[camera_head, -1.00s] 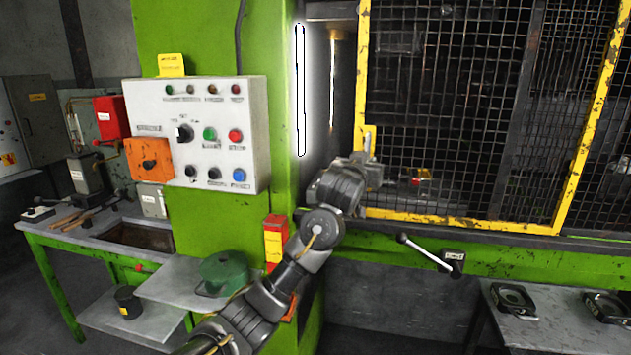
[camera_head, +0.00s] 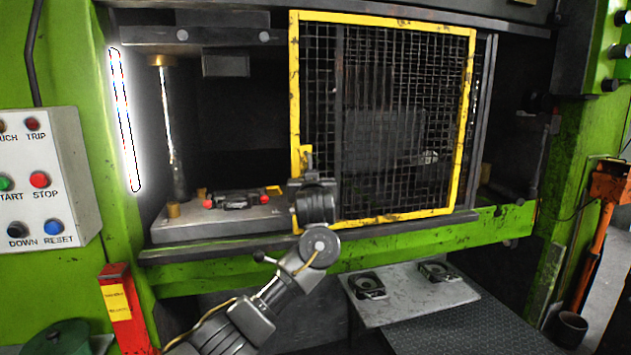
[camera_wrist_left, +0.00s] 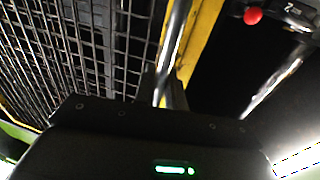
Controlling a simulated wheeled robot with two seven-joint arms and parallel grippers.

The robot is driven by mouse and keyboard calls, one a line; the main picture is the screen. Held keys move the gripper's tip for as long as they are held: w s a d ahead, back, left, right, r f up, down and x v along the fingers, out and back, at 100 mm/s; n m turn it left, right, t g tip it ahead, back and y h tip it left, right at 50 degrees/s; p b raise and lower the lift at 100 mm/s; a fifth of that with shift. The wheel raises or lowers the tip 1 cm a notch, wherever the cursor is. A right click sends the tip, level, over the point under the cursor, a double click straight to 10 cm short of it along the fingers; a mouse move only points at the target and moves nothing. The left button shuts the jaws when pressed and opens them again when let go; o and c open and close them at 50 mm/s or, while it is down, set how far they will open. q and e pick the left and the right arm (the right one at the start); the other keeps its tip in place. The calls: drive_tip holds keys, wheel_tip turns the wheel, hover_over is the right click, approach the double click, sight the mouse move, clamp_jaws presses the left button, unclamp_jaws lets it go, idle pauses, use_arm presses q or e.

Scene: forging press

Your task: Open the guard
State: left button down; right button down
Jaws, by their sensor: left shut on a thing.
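The guard (camera_head: 385,215) is a yellow-framed black mesh panel across the right part of the press opening in the head view. Its yellow left edge carries a handle (camera_head: 304,158). My left gripper (camera_head: 306,182) is at the lower left edge of the guard, on that handle; my own wrist hides the fingertips there. In the left wrist view the fingers (camera_wrist_left: 164,95) are shut around a shiny upright bar beside the yellow frame (camera_wrist_left: 203,40). My right gripper is in neither view.
Left of the guard the press opening is uncovered, showing a die bed (camera_head: 220,222) with a red-ended part on it. The control panel (camera_head: 40,180) stands far left. A low table (camera_head: 410,298) with two dark blocks is below the guard. A red post (camera_head: 118,300) stands near my arm.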

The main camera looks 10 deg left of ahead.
use_arm(q)
drive_tip(key=shift+d, duration=0.15)
drive_tip(key=shift+w, duration=0.1)
drive_tip(key=c, duration=1.6)
unclamp_jaws()
drive_tip(key=shift+w, duration=0.1)
drive_tip(key=shift+o, duration=0.2)
drive_tip(key=shift+d, duration=0.1)
drive_tip(key=b+v, duration=0.1)
drive_tip(key=v, duration=1)
